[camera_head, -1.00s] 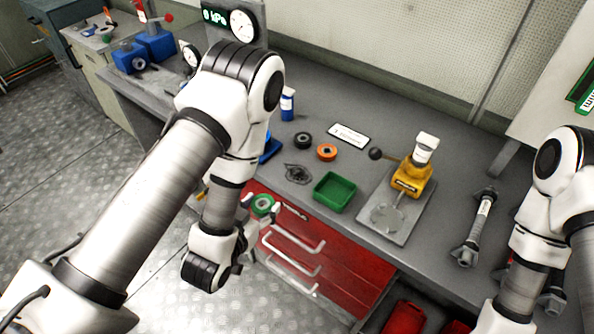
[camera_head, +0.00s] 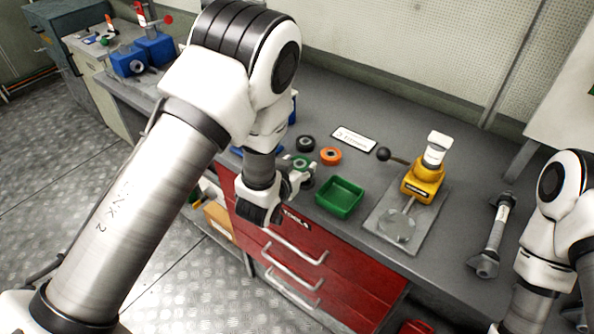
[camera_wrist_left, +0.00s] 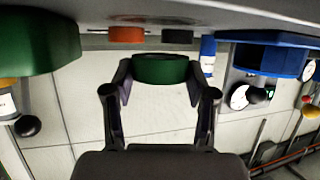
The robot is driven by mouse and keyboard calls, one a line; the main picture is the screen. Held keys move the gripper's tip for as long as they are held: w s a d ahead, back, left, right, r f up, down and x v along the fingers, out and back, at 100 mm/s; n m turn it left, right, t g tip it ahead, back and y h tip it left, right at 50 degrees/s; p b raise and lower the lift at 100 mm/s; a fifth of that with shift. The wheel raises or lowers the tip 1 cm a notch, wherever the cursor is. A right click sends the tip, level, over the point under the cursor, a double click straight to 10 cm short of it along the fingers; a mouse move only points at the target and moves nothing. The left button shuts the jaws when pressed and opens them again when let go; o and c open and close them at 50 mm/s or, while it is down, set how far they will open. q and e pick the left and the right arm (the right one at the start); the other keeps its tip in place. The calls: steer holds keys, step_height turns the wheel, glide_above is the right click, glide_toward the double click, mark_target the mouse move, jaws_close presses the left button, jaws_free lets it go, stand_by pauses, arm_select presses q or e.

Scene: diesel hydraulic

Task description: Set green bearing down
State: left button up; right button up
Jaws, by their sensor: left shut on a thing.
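The green bearing (camera_head: 301,162) is a short green ring near the bench's front edge, left of the green tray (camera_head: 340,197). My left gripper (camera_head: 302,170) is shut on it. In the left wrist view the green bearing (camera_wrist_left: 160,69) sits between the two fingertips (camera_wrist_left: 160,80). Whether it touches the bench top cannot be told. An orange bearing (camera_head: 330,156) and a black bearing (camera_head: 305,143) lie on the bench just beyond it. My right arm shows at the right edge, but its gripper is out of the picture.
A white label card (camera_head: 354,140) lies behind the bearings. A yellow press (camera_head: 423,180) stands on a grey plate right of the tray. A metal rod part (camera_head: 493,236) lies farther right. Red drawers (camera_head: 290,250) are below the bench edge. A blue bin (camera_wrist_left: 272,55) shows in the wrist view.

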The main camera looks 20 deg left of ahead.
arm_select(q)
step_height(320, 180, down, 3)
steer(key=shift+r+p, duration=0.2)
steer(key=shift+p, duration=0.2)
steer(key=shift+a+f, duration=0.1)
steer(key=shift+s+f+b, duration=0.15)
steer(key=shift+f+b, duration=0.05)
steer(key=shift+b, duration=0.15)
steer(key=o, duration=1.1)
steer(key=shift+o, duration=0.5)
steer(key=shift+r, duration=0.1)
